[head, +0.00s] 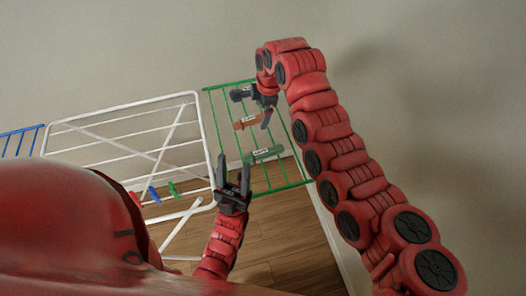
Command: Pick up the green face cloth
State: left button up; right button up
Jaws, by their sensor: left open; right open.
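A green rolled cloth (268,154) with a pale label lies on the green wire rack (297,184). It looks like the green face cloth. My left gripper (233,165) is open, fingers pointing up the picture, just left of and slightly below the green cloth. It holds nothing. My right gripper (264,113) is open above the far part of the rack, near an orange-brown rolled cloth (245,122) and a dark grey roll (238,95). I cannot tell whether it touches either of them.
A white drying rack (120,104) stands left of the green rack, with small red, blue (154,194) and green (173,188) items at its lower edge. A blue rack (22,142) shows at far left. A wall is behind; wooden floor (275,225) lies below.

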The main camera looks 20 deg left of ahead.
jog(key=s+d+r+n+g+h, duration=0.1)
jog(key=s+d+r+n+h, duration=0.1)
jog(key=s, duration=0.2)
send_over(264, 151)
notch_tip(264, 151, down, 5)
jog(key=f, duration=0.1)
jog(key=f+b, duration=0.1)
jog(key=f, duration=0.2)
jog(key=shift+s+d+f, duration=0.15)
jog(key=shift+s+d, duration=0.05)
jog(key=shift+d, duration=0.15)
jog(key=shift+f, duration=0.3)
jog(key=shift+w+f+p, duration=0.1)
jog(key=shift+f+p, duration=0.25)
jog(key=shift+f, duration=0.5)
jog(key=shift+a+f+p, duration=0.15)
jog(key=shift+f+p, duration=0.3)
jog(key=shift+p, duration=0.3)
jog(key=f, duration=0.1)
jog(key=f+p, duration=0.1)
jog(key=shift+a+f, duration=0.25)
jog(key=shift+f, duration=0.95)
